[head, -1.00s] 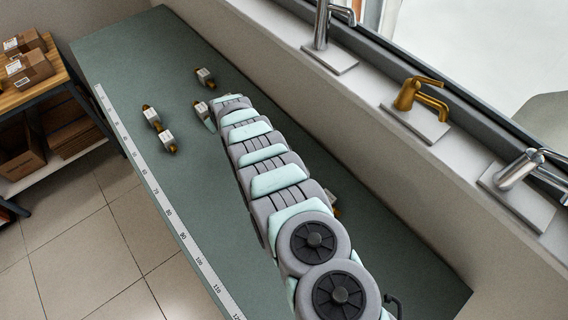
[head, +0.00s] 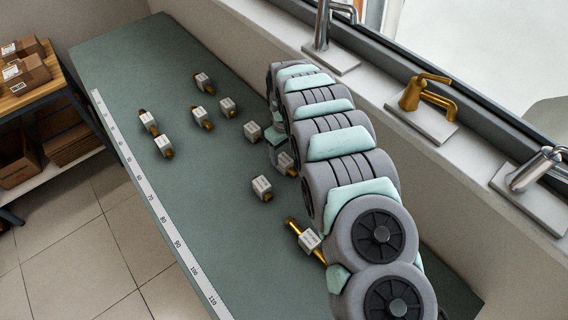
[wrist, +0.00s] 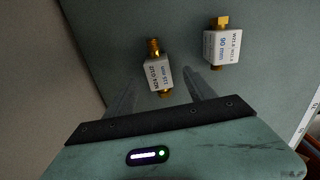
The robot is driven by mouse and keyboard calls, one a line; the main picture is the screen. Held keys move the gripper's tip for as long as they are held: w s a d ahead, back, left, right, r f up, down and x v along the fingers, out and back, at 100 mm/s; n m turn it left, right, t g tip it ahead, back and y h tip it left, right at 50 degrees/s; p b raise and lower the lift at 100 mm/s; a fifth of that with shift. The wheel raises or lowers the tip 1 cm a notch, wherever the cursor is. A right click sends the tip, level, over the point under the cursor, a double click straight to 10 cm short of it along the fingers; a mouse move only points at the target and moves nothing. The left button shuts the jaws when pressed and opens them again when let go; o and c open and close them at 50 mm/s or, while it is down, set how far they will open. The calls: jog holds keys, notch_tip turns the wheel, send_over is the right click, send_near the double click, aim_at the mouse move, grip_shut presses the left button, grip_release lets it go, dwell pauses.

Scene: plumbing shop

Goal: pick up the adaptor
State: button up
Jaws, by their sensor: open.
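Several brass fittings with white label blocks lie scattered on the green bench; which one is the adaptor I cannot tell for sure. One labelled fitting (wrist: 157,73) shows in the wrist view between and just beyond the fingertips of my open gripper (wrist: 161,92), apparently not held. A second fitting (wrist: 221,45) with a blue "90 mm" label lies to its right, outside the fingers. In the head view my gripper (head: 277,152) is mostly hidden by my arm, close to a partly covered fitting (head: 286,163). Another fitting (head: 262,187) lies to the left of it.
More fittings lie at the bench's far half (head: 202,117) and near its front (head: 309,240), beside my arm. A measuring strip (head: 165,215) runs along the left edge of the bench (head: 110,55). A wall and ledge with taps (head: 420,95) bound the right side.

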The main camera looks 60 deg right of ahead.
aim_at(284, 159)
jog(key=shift+w+d+f, duration=0.1)
jog(key=shift+f, duration=1.4)
jog(key=shift+w+d+f, duration=0.1)
jog(key=shift+f, duration=1.35)
grip_shut()
